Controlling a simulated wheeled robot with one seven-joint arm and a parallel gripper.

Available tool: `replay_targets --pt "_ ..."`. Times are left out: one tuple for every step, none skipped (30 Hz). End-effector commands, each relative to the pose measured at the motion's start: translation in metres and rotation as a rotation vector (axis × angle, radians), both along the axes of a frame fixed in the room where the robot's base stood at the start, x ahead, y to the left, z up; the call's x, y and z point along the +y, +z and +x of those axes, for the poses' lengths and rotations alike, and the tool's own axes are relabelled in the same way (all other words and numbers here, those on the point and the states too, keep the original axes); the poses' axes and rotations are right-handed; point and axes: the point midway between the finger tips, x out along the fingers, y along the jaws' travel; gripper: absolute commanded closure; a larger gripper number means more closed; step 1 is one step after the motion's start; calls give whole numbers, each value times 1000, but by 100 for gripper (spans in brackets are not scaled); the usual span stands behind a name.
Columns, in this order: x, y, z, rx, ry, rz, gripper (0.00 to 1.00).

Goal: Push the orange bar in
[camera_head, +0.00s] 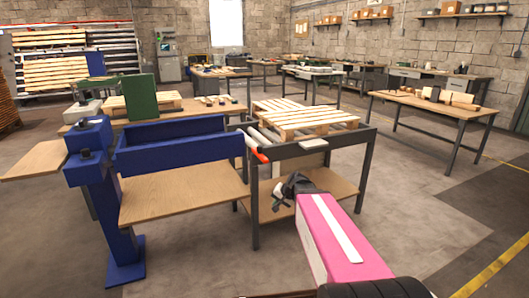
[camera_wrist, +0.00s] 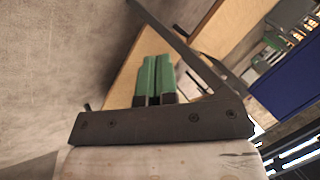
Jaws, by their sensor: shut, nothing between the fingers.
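The orange bar (camera_head: 257,152) is a short, bright orange-red piece at the near left corner of the dark-framed pallet table (camera_head: 318,148). It points out toward me, next to pale rollers. I cannot make it out in the wrist view. My gripper (camera_head: 280,201) is in front of the table, below and slightly right of the bar, and apart from it. In the wrist view, my gripper's two green fingers (camera_wrist: 157,62) lie side by side, shut and empty.
A wooden pallet (camera_head: 305,119) lies on the table top. The table has a wooden lower shelf (camera_head: 340,188). A blue machine (camera_head: 180,153) with a blue post stands close on the left. A wooden workbench (camera_head: 432,108) stands at the right. The floor between is clear.

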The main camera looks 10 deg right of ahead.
Motion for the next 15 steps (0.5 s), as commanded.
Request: replay_targets --pt "-2 16 23 -42 -54 67 100" --pt "-3 26 35 -68 -86 110 100" --pt "-4 39 49 -99 -130 168 100" --pt "-5 50 60 -122 -163 212 100" --pt "-7 61 70 -144 -195 255 100" --pt "-11 74 82 -172 -237 310 100" --pt "-14 84 91 -190 -267 350 100" --pt "-17 94 99 -208 -295 388 100" --pt "-20 106 109 -230 -330 436 100" --pt "-23 114 115 -242 -354 469 100" --pt "-26 122 121 -256 -376 500 100" --pt "-29 131 127 -270 -401 536 100" --pt "-32 137 132 -279 -419 559 100" --pt "-34 143 135 -287 -434 580 100" --pt "-37 148 139 -295 -451 605 100"
